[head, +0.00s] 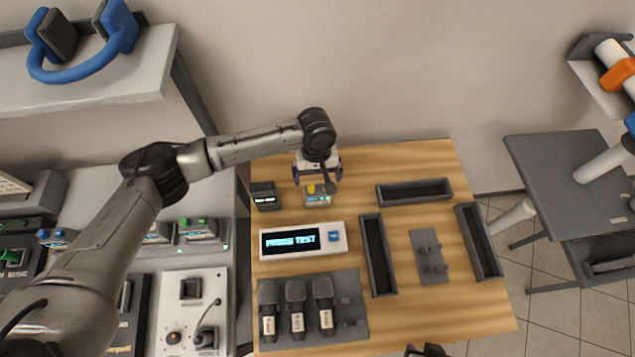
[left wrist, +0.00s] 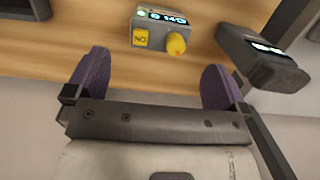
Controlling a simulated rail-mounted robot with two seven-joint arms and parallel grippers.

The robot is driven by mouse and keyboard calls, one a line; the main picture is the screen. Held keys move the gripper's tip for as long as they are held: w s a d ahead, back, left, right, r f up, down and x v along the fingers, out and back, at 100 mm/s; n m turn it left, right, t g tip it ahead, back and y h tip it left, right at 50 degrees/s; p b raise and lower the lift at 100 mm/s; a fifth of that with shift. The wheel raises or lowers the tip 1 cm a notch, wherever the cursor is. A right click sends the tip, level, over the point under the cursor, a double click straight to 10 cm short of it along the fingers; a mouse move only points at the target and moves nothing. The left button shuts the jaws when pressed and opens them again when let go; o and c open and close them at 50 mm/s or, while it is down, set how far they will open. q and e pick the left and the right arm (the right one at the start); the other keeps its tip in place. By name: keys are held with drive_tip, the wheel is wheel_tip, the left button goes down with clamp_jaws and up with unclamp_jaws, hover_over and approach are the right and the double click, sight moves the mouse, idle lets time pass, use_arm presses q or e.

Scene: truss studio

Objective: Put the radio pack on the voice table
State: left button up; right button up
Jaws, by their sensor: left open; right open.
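A small grey pack with a lit display, a yellow button and a yellow knob, likely the radio pack (head: 318,200), stands at the back of a wooden-topped table (head: 420,165). It also shows in the left wrist view (left wrist: 160,17). My left gripper (head: 318,174) is open just behind and above it; in the left wrist view, the purple fingertips (left wrist: 155,85) are apart with nothing between them, and the pack lies beyond them. A dark part at the bottom edge of the head view appears to be my right gripper (head: 427,350), mostly cut off. No label identifies the voice table.
A dark box with a display (head: 265,196) stands left of the pack. A white "PRESS TEST" panel (head: 303,240), empty dark trays (head: 414,192) and a mat with several dark handsets (head: 297,308) occupy the wooden top. Consoles stand left; a grey table (head: 550,150) stands right.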

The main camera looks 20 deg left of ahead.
use_arm(q)
drive_tip(key=r, duration=0.4)
drive_tip(key=shift+w+a+p, duration=0.15)
drive_tip(key=shift+w+p, duration=0.1)
drive_tip(key=shift+p, duration=0.05)
idle(0.4)
